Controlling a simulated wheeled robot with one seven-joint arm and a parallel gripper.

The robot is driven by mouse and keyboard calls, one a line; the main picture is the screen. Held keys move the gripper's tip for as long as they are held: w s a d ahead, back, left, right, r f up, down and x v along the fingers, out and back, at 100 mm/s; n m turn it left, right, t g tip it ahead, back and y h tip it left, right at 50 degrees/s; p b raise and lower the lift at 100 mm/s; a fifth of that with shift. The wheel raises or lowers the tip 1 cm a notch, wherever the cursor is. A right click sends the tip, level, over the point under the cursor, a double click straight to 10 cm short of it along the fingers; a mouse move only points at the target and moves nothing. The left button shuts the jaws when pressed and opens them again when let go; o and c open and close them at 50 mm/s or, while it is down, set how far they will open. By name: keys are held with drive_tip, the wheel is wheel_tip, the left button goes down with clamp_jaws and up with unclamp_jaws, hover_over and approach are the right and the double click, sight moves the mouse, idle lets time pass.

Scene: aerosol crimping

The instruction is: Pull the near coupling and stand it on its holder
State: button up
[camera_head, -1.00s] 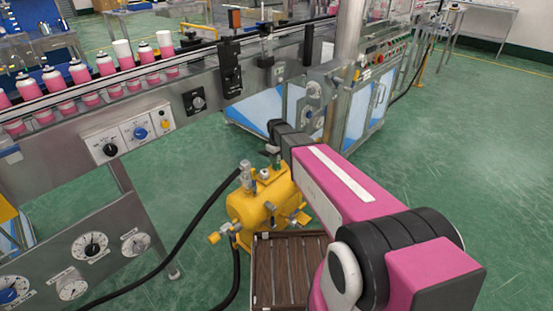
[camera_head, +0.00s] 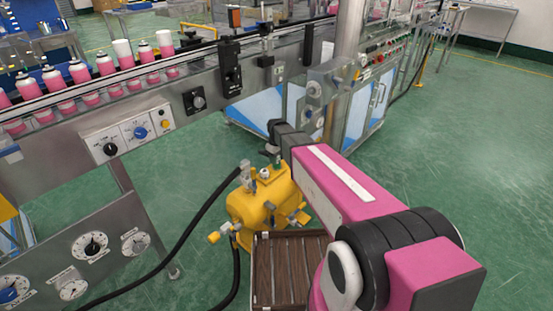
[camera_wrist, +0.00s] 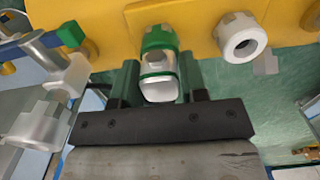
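The near coupling (camera_wrist: 158,72), a pale metal piece with a green collar, stands at the yellow tank (camera_head: 245,206) in the wrist view. My gripper (camera_wrist: 158,88) has one finger on each side of it. The fingers are very near its sides; whether they press on it is unclear. In the head view my gripper (camera_head: 271,150) is above the back of the tank, and the coupling there is small and partly hidden. A round white ring-shaped fitting (camera_wrist: 241,37) is on the tank to the right of the coupling. I cannot tell which part is the holder.
A silver fitting (camera_wrist: 45,55) with a green part stands left of the coupling. A black hose (camera_head: 190,212) runs to the tank. A brown slatted tray (camera_head: 290,270) lies in front. The conveyor (camera_head: 130,80) with pink cans is behind to the left. Open green floor lies right.

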drive_tip(key=o, duration=0.3)
wheel_tip(320, 180, up, 11)
drive_tip(key=shift+f, duration=0.1)
idle(0.5)
drive_tip(key=s+d+f+m, duration=0.1)
drive_tip(key=s+d+m, duration=0.2)
drive_tip(key=s, duration=0.4)
drive_tip(key=s+d+f+m, duration=0.1)
drive_tip(key=s+d+m, duration=0.2)
drive_tip(key=s+d, duration=0.3)
drive_tip(key=s+d+f+m, duration=0.2)
drive_tip(key=s+d, duration=0.3)
drive_tip(key=s, duration=0.4)
drive_tip(key=shift+m, duration=0.5)
